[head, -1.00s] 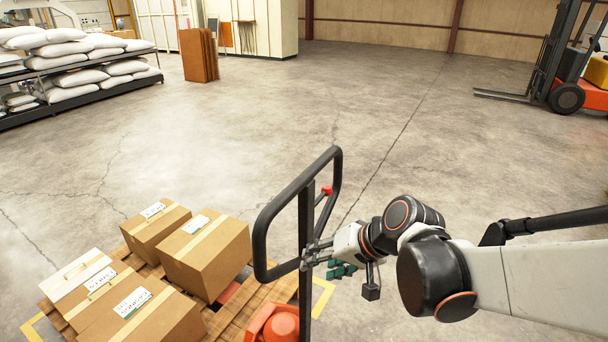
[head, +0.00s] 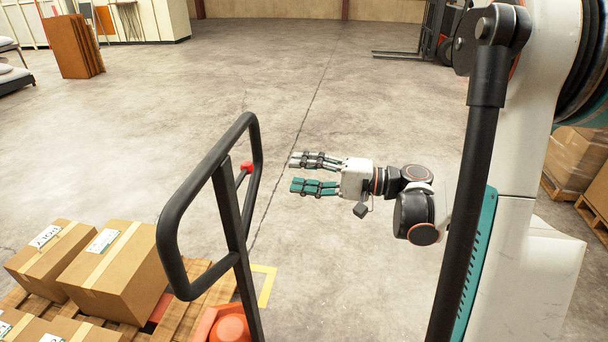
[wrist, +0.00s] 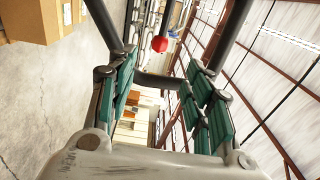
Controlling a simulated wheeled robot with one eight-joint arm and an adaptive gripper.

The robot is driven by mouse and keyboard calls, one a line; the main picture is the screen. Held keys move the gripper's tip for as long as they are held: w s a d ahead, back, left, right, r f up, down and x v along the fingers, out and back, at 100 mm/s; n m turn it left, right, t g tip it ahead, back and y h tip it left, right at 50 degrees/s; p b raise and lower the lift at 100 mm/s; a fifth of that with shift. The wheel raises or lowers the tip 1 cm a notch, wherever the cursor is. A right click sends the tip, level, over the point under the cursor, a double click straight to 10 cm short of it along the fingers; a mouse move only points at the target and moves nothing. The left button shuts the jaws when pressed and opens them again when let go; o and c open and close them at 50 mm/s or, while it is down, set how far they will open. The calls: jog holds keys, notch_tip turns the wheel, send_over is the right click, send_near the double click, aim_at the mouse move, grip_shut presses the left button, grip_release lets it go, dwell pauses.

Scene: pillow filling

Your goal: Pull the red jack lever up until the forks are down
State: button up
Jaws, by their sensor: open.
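The pallet jack's black loop handle (head: 181,215) rises from its orange base (head: 229,327) in the head view. The red jack lever (head: 247,167) is a small red knob on a rod inside the loop. In the wrist view the red knob (wrist: 159,44) shows beyond and between my fingers, near the top. My gripper (head: 291,174) is to the right of the handle, open and empty, with its fingers pointing left towards the loop. In the wrist view my gripper (wrist: 160,85) has its teal finger pads well apart, and nothing is between them.
Cardboard boxes (head: 117,268) stand on a wooden pallet (head: 182,318) at the lower left. Brown panels (head: 72,47) lean at the back left, and a forklift (head: 430,38) stands at the back right. The concrete floor beyond the handle is clear.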

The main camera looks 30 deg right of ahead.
aim_at(247, 168)
jog(key=shift+x, duration=6.7)
jog(key=c, duration=1)
